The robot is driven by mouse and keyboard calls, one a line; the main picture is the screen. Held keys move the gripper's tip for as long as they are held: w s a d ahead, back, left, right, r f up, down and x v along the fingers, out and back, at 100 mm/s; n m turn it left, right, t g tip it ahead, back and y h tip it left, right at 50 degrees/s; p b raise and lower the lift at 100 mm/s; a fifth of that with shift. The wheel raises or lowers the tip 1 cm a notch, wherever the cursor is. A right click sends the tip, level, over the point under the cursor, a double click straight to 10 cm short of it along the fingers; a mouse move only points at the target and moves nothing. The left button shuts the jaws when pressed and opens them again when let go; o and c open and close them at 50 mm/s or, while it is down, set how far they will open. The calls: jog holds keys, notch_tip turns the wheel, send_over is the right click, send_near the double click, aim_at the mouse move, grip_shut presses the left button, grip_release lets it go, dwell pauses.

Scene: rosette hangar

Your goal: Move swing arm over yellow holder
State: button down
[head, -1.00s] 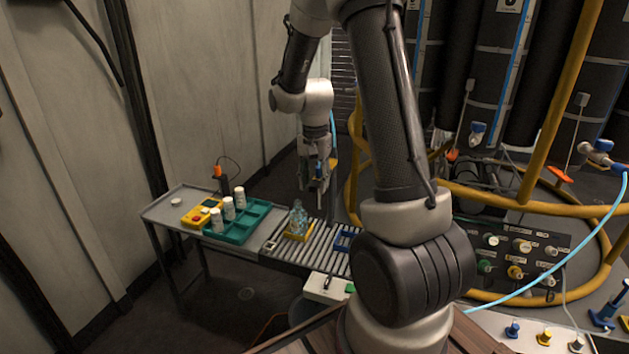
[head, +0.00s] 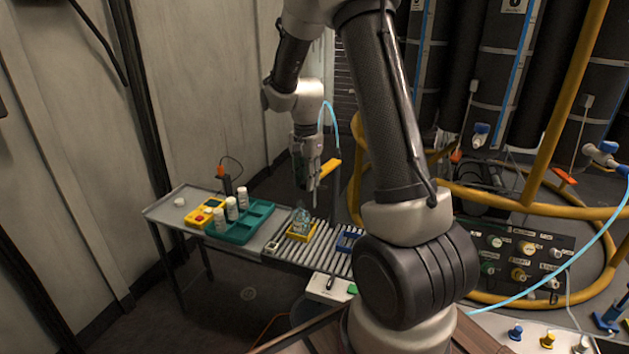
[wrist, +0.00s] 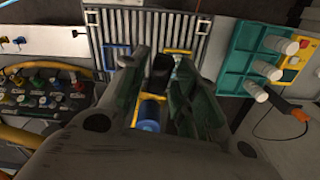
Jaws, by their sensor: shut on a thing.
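The yellow swing arm (head: 331,167) sticks out from a post behind the conveyor, with a light blue hose arching above it. My gripper (head: 312,188) is shut at its end and hangs above the conveyor. In the wrist view a blue cylinder (wrist: 148,112) and a yellow part of the swing arm (wrist: 150,97) lie between the fingers; the exact contact is hidden. The yellow holder (head: 290,236) sits on the rollers with a clear bottle (head: 301,219) in it, below and slightly left of my gripper. In the wrist view fingers partly hide the holder (wrist: 178,51).
A blue holder (head: 345,243) sits right of the yellow one on the conveyor (head: 311,258). A teal tray (head: 262,208) with white bottles stands left, near a yellow box (head: 203,212). A valve panel (head: 520,255) and yellow pipes fill the right.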

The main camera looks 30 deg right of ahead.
jog(key=w+a+m, duration=0.1)
jog(key=w+m, duration=0.6)
jog(key=w, duration=0.3)
jog(key=shift+w+a, duration=0.15)
jog(key=shift+a, duration=0.05)
jog(key=c, duration=1.3)
grip_release()
jog(key=shift+r, duration=0.1)
notch_tip(320, 180, up, 12)
jog(key=shift+f, duration=0.1)
